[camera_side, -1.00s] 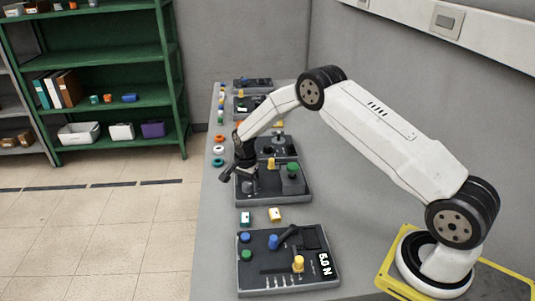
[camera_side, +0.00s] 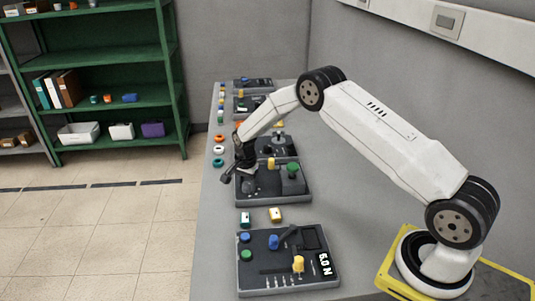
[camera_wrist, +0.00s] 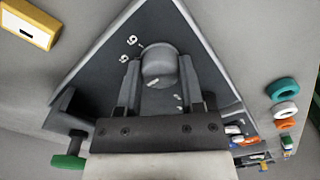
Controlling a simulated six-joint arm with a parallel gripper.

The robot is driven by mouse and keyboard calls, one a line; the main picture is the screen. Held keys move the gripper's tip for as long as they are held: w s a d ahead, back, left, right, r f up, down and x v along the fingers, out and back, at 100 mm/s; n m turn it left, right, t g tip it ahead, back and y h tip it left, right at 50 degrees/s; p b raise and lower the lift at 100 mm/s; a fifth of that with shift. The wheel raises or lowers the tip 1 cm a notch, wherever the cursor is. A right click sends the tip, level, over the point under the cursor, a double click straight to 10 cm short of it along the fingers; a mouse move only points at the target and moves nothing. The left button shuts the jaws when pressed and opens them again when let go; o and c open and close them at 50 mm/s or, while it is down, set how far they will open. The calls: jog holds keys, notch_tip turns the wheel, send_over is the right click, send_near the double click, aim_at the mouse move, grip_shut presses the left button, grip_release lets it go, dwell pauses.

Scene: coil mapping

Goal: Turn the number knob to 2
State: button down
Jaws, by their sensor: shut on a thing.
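The number knob (camera_wrist: 158,62) is a grey dial on a dark panel (camera_wrist: 98,88) in the wrist view. My gripper (camera_wrist: 160,76) has one finger on each side of the knob and is shut on it. Printed digits that look like 6 or 9 sit beside the knob, at its upper left. Where the knob's pointer stands cannot be told. In the side view my gripper (camera_side: 247,172) is low over the left part of the panel (camera_side: 275,198), and the knob (camera_side: 248,187) shows just below it.
The same panel carries a green knob (camera_side: 292,169). A nearer panel (camera_side: 250,274) has blue and yellow controls and a display. Coloured rings (camera_side: 218,162) lie along the table's left edge.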

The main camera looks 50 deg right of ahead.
jog(key=n, duration=0.7)
jog(key=shift+n, duration=0.3)
jog(key=n, duration=0.4)
jog(key=shift+n, duration=2)
jog(key=shift+c, duration=1.1)
grip_release()
